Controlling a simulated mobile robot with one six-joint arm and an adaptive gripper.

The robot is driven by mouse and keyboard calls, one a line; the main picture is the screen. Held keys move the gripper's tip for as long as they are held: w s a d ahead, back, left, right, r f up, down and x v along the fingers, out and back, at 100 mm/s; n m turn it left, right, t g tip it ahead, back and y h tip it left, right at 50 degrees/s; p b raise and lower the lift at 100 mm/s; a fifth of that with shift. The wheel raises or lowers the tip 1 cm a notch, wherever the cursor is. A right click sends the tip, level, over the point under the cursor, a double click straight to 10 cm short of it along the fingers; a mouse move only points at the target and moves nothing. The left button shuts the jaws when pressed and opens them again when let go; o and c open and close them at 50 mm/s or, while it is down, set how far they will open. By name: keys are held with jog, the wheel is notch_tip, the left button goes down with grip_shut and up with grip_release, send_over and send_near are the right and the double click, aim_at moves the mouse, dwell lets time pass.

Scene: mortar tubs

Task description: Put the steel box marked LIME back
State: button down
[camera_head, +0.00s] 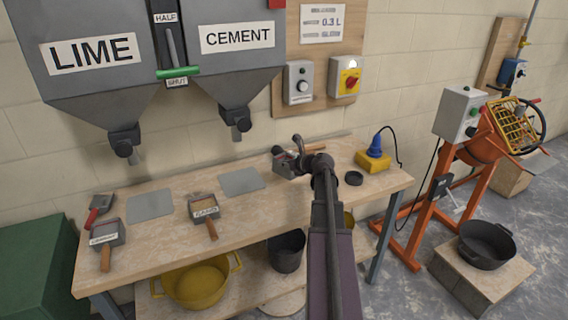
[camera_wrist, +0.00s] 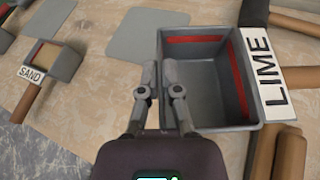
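The steel LIME box (camera_head: 283,164) is an open grey box with a white label. It is at the bench's back edge, partly hidden by my arm in the head view. In the wrist view the LIME box (camera_wrist: 212,95) shows its empty inside, red bands on its walls and a wooden handle on the label side. My gripper (camera_wrist: 160,68) has one finger on each side of its left wall, close together, and looks shut on that wall. In the head view my gripper (camera_head: 287,150) is at the box. Whether the box touches the bench is unclear.
Two bare grey plates (camera_head: 150,205) (camera_head: 241,181) lie on the bench (camera_head: 255,212). The SAND box (camera_head: 205,207) and the CEMENT box (camera_head: 107,234) stand left. Hoppers (camera_head: 92,60) hang above.

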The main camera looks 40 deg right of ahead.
jog(key=shift+s+a+f+n+h+b, duration=0.1)
jog(key=shift+a+f+n+h+b, duration=0.15)
jog(key=shift+f, duration=0.2)
jog(key=shift+s+a+f+n+h+b, duration=0.15)
jog(key=shift+f+n+b, duration=0.15)
jog(key=shift+f, duration=0.15)
jog(key=shift+w, duration=0.1)
jog(key=shift+f, duration=0.1)
jog(key=shift+f+b, duration=3.3)
jog(key=shift+b, duration=0.05)
jog(key=shift+f+b, duration=0.6)
jog(key=shift+b, duration=0.05)
jog(key=c, duration=0.7)
grip_release()
jog(key=shift+r, duration=0.15)
